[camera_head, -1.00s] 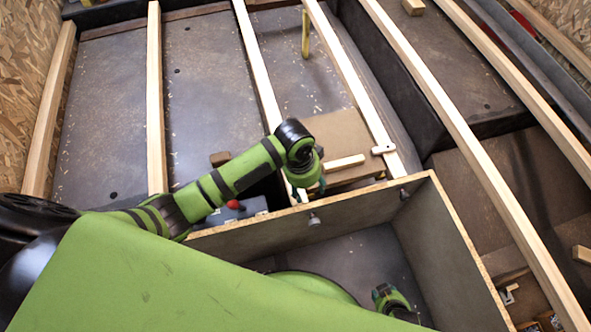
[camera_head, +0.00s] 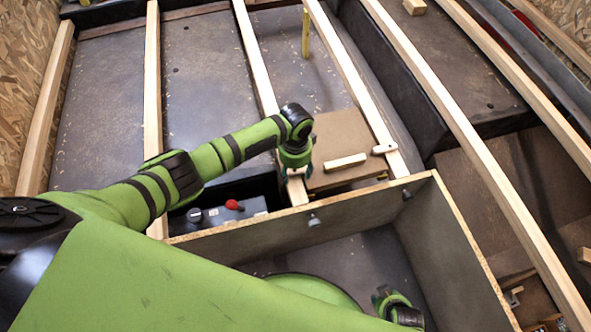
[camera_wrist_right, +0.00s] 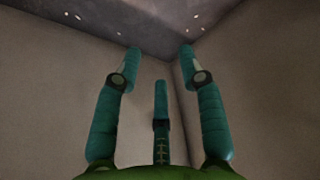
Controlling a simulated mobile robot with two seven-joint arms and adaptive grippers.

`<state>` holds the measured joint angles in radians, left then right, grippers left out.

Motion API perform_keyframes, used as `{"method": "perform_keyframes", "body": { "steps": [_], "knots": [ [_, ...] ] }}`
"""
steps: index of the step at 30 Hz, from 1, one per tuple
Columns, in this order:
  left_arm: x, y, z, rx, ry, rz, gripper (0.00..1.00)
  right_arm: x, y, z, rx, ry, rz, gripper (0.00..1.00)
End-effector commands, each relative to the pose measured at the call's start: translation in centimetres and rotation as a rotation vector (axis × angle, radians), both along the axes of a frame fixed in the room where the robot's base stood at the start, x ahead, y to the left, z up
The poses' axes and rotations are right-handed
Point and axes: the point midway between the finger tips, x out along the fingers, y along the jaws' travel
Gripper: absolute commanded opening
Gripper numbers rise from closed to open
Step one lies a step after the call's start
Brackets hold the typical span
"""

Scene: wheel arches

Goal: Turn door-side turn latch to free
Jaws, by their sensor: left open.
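A brown hatch board (camera_head: 345,130) lies between two pale wooden beams, with a wooden grip block (camera_head: 345,162) on it. A small pale turn latch (camera_head: 384,148) sits on the beam at the board's right edge, lying across the beam's length. My left gripper (camera_head: 294,176) points down over the left beam at the board's left edge. Its fingers are open around or just above a small pale piece there, mostly hidden; I cannot tell whether they touch it. My right gripper (camera_head: 396,308) is low inside the open box; the right wrist view shows its fingers (camera_wrist_right: 160,65) spread and empty.
An open plywood box (camera_head: 440,230) stands in front, its far wall close to my left gripper. A dark unit with a red knob (camera_head: 234,205) is left of the gripper. Long wooden beams (camera_head: 470,150) cross the floor. A yellow post (camera_head: 305,35) stands farther back.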

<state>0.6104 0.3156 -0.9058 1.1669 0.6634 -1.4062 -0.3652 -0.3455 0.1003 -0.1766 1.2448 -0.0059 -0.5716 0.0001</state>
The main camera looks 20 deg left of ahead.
Motion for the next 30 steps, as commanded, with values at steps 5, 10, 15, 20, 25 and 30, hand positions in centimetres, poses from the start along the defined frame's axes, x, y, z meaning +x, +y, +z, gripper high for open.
{"method": "perform_keyframes", "body": {
  "steps": [5, 10, 15, 20, 25, 30],
  "knots": [
    [-0.02, -0.05, -0.03, -0.001, -0.001, -0.001, 0.57, -0.03, 0.01, 0.04, 0.000, 0.001, -0.001, 0.40],
    [-0.02, -0.05, -0.02, -0.001, -0.001, -0.001, 0.09, -0.02, 0.01, 0.05, 0.000, 0.001, -0.001, 0.40],
    [-0.03, -0.06, -0.02, -0.001, 0.000, -0.001, 0.00, -0.01, 0.01, 0.05, 0.000, 0.001, 0.000, 0.40],
    [-0.05, -0.09, 0.04, -0.001, 0.000, 0.010, 0.00, 0.08, 0.05, 0.26, 0.001, -0.005, 0.000, 0.40],
    [-0.07, -0.19, 0.18, -0.003, 0.003, 0.063, 0.00, 0.28, -0.19, -0.01, 0.001, -0.027, 0.004, 0.40],
    [-0.06, -0.28, 0.33, -0.004, 0.003, 0.169, 0.00, 0.58, -0.49, -0.02, 0.004, -0.070, 0.013, 0.40]
  ]
}}
